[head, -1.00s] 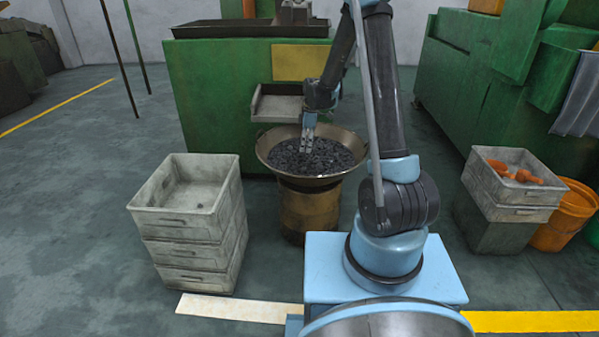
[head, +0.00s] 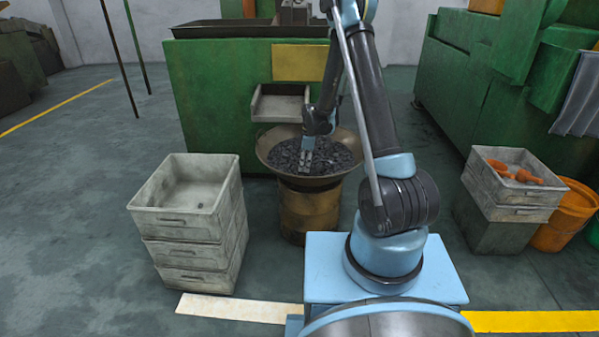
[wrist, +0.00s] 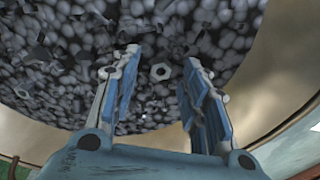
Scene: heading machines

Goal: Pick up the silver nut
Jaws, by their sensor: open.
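A silver nut (wrist: 160,72) with a round hole shows in the wrist view, on the heap of dark metal pieces (wrist: 215,40). My gripper (wrist: 158,90) is open, with blue-padded fingers on either side of the nut in that picture. Nothing is held between the fingers. I cannot tell how far the fingertips are from the nut. In the head view my gripper (head: 306,160) points down over the wide metal bowl (head: 310,182) that holds the heap. The nut is too small to make out in the head view.
The bowl stands on a rusty drum (head: 308,212) before a green machine (head: 215,105) with a chute tray (head: 280,104) above the bowl. Stacked grey crates (head: 190,250) stand to the left. A crate with orange pieces (head: 515,175) and an orange bucket (head: 570,215) stand right.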

